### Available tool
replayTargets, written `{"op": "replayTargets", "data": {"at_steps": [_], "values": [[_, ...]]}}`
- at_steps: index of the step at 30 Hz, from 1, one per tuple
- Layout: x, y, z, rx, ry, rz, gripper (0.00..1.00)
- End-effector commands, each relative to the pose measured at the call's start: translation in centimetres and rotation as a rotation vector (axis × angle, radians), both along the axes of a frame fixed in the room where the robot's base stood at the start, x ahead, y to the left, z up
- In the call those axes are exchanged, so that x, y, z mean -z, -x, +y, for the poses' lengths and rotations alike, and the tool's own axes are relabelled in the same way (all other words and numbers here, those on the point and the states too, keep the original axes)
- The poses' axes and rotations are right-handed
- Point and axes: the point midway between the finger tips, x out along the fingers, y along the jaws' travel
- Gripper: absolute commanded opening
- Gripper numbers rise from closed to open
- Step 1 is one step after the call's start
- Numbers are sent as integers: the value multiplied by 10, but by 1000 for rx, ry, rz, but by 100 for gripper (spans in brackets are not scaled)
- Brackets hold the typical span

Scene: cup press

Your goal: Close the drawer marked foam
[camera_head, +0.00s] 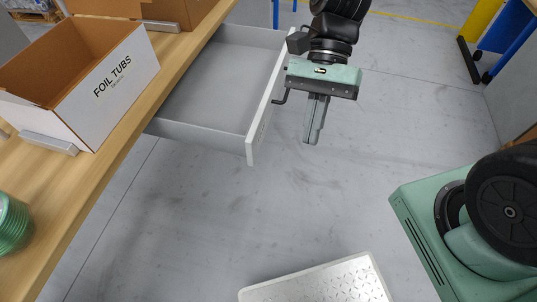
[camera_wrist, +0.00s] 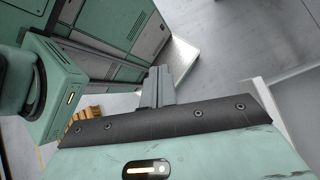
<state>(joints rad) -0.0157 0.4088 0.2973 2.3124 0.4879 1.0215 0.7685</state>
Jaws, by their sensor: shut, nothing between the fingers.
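A grey drawer (camera_head: 218,82) stands pulled out from under the wooden table, open and empty inside. Its white front panel (camera_head: 262,105) faces right, with a dark handle on the outer side. Any label on the front cannot be read from here. My gripper (camera_head: 311,142) points down just right of the drawer front, close to the handle, with a small gap visible. Its fingers are together and hold nothing. The closed fingers also show in the wrist view (camera_wrist: 157,72), with a pale panel at the right edge of that view.
On the wooden table (camera_head: 100,172) stand a white box marked FOIL TUBS (camera_head: 112,95), another cardboard box (camera_head: 175,10) and green stacked items (camera_head: 12,222). A metal-topped platform (camera_head: 325,284) lies on the floor at the bottom. The floor below the drawer is clear.

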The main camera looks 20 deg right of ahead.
Motion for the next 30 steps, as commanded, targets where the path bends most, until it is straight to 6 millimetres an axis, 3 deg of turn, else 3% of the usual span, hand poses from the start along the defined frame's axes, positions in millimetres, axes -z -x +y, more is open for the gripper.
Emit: {"op": "replayTargets", "data": {"at_steps": [1,6,12,15,22,30], "values": [[36,-12,-5,162,24,130,0],[98,-53,-23,640,102,589,0],[163,-98,-58,1020,148,1120,0],[184,-112,-72,1111,155,1307,0],[197,-122,-82,1172,161,1465,0],[197,-111,-42,1168,164,1463,0]]}}
